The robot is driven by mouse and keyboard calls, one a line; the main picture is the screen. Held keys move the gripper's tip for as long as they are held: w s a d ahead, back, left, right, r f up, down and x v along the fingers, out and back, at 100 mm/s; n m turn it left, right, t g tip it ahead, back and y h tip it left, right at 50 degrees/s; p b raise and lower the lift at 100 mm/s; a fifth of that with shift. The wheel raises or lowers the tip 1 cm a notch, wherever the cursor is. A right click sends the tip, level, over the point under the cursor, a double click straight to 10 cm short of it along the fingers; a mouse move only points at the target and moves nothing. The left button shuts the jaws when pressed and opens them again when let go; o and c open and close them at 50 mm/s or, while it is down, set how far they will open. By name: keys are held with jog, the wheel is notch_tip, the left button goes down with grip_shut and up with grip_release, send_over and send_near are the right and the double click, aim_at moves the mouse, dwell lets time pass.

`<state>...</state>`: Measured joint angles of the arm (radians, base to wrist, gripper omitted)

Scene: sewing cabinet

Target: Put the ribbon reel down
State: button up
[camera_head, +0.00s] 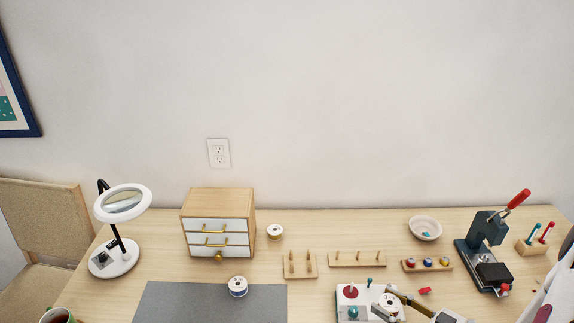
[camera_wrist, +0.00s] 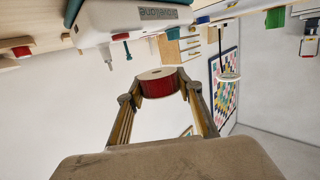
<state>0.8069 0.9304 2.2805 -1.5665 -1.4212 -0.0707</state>
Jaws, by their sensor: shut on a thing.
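My gripper (camera_wrist: 160,94) is shut on a ribbon reel (camera_wrist: 157,87) with red ribbon and pale flanges, held between the two fingertips in the wrist view. In the head view my gripper (camera_head: 397,303) comes in at the bottom right, and the reel (camera_head: 389,301) shows its pale round face beside the white sewing machine (camera_head: 341,301). The machine (camera_wrist: 125,22) also shows close to the reel in the wrist view. Whether the reel touches anything besides the fingers cannot be told. Two other reels stand on the table: one with blue (camera_head: 238,287) and one with yellow (camera_head: 274,232).
A grey mat (camera_head: 200,305) lies at the front left. A small drawer cabinet (camera_head: 218,220) and a magnifier lamp (camera_head: 122,230) stand behind it. Wooden peg racks (camera_head: 357,259), a bobbin rack (camera_head: 427,265), a bowl (camera_head: 425,228) and a dark press (camera_head: 487,240) occupy the right.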

jog(key=shift+n+g+y, duration=0.5)
jog(key=w+a, duration=0.1)
jog(key=w, duration=0.1)
jog(key=w+a+r, duration=0.1)
jog(key=a, duration=0.1)
jog(key=shift+w, duration=0.35)
jog(key=a, duration=0.2)
jog(key=w+a, duration=0.1)
jog(key=shift+a+r+n+g+y, duration=0.1)
jog(key=shift+r+n+g+y, duration=0.1)
jog(key=shift+n+g+y, duration=0.2)
jog(key=shift+a, duration=0.5)
jog(key=shift+a+g, duration=0.1)
jog(key=shift+g, duration=0.2)
